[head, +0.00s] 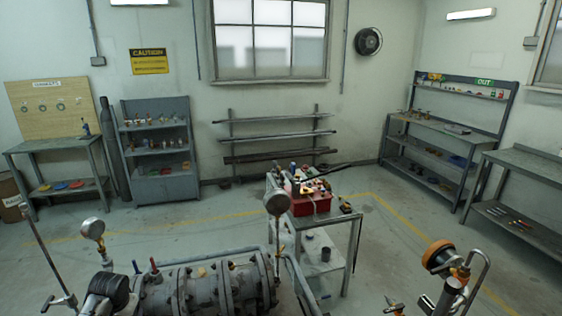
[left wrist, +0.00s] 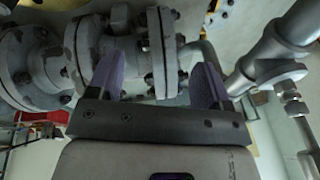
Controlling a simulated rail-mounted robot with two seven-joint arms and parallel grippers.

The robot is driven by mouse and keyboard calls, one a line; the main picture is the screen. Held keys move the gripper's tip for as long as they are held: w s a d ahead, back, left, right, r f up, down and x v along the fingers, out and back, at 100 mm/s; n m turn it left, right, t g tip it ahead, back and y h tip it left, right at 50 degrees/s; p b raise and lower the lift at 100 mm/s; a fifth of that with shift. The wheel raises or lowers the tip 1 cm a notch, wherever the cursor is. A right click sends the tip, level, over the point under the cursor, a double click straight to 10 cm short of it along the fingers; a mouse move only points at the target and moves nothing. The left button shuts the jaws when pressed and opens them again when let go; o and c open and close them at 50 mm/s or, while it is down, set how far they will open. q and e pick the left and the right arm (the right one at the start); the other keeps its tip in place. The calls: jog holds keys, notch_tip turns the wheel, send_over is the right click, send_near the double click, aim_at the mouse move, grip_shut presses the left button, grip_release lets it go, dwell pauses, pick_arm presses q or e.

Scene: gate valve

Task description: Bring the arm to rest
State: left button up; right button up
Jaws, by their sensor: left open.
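My left gripper (left wrist: 167,60) shows in the left wrist view with its two purple fingers spread apart and nothing between them. Behind the fingers is a grey flanged pipe (left wrist: 98,48) with bolts; I cannot tell whether the fingers touch it. In the head view the grey flanged pipe assembly (head: 205,287) lies at the bottom, left of centre. I cannot make out my left gripper there. A dark rounded part (head: 108,288) stands at the assembly's left end; I cannot tell what it is. My right gripper is in neither view.
Pressure gauges (head: 277,202) rise above the pipes. A cart (head: 342,222) with a red toolbox (head: 311,204) stands just behind. An orange-topped fitting (head: 438,257) stands at lower right. In the left wrist view a thick pipe fitting (left wrist: 275,68) is close on the right. Floor between (head: 385,255) is clear.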

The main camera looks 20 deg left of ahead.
pick_arm(q)
jog(key=w+d+r+m+t+y, duration=0.25)
jog(key=w+d+r+t, duration=0.2)
jog(key=d+r, duration=0.6)
jog(key=s+d+m+t+h, duration=0.25)
jog(key=s+d, duration=0.45)
jog(key=d, duration=0.6)
jog(key=s+d+f+m+h, duration=0.1)
jog(key=s+d+f, duration=0.4)
jog(key=s+d, duration=0.65)
jog(key=s+d+f+g+h, duration=0.1)
jog(key=s+f+g, duration=0.2)
jog(key=s+f, duration=0.45)
jog(key=s+d+f+g+h, duration=0.15)
jog(key=s+f, duration=0.25)
jog(key=s, duration=0.6)
notch_tip(320, 180, up, 19)
jog(key=p, duration=1.9)
notch_tip(320, 180, down, 35)
jog(key=b, duration=3.5)
jog(key=shift+s+a+r+y, duration=0.15)
jog(key=shift+s+y, duration=0.15)
jog(key=shift+y, duration=0.15)
jog(key=shift+r+g, duration=0.1)
jog(key=shift+g, duration=0.15)
